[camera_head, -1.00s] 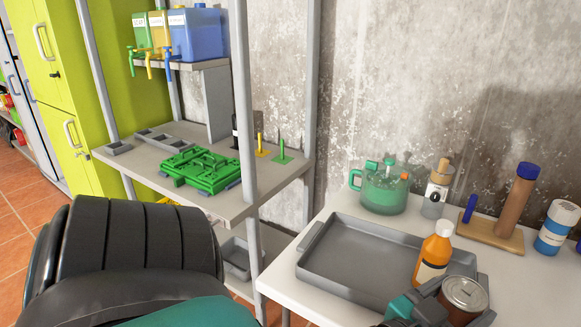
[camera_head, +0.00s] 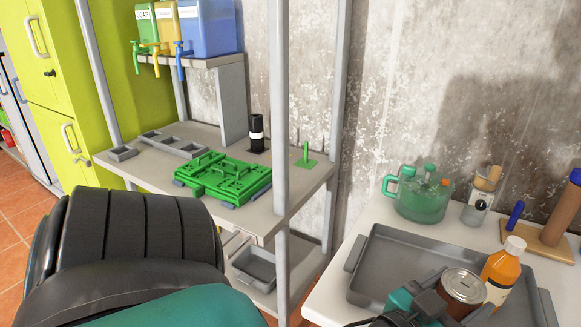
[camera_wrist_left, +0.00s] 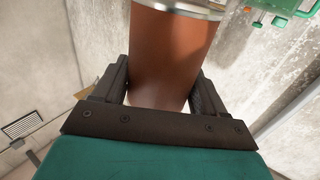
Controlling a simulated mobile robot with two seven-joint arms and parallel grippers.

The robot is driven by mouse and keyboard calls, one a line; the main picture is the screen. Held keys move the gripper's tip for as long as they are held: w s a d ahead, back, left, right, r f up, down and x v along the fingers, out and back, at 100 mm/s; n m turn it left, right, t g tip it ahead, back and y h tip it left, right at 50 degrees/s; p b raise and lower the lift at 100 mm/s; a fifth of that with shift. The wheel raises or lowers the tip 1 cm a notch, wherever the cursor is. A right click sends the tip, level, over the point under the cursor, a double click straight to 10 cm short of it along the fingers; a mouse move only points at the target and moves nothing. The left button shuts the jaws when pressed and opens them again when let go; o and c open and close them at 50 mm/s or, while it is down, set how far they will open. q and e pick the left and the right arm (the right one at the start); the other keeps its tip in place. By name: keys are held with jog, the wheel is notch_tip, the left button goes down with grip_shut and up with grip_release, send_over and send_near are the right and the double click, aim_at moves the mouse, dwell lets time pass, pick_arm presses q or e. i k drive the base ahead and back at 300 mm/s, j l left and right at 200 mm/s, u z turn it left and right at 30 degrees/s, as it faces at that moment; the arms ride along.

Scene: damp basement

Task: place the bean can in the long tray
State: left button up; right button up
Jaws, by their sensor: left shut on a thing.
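In the left wrist view the can (camera_wrist_left: 172,58) stands between the two black fingers of the gripper (camera_wrist_left: 165,95). The grey two-handled tray (camera_head: 400,258) lies on the white table, and the can appears in front of its inside. The can's bottom is hidden in the head view. A narrow grey divided tray (camera_head: 172,145) lies on the shelf at left. My right gripper is out of view.
An orange bottle (camera_head: 502,272) stands close right of the can.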

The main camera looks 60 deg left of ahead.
aim_at(404, 277)
jog(key=k+j, duration=0.15)
jog(key=j, duration=0.25)
jog(key=k+j, duration=0.15)
jog(key=j, duration=0.25)
jog(key=k+j, duration=0.1)
jog(key=j, duration=0.3)
jog(key=k+j, duration=0.15)
jog(key=j, duration=0.25)
jog(key=k+j, duration=0.15)
jog(key=j, duration=0.25)
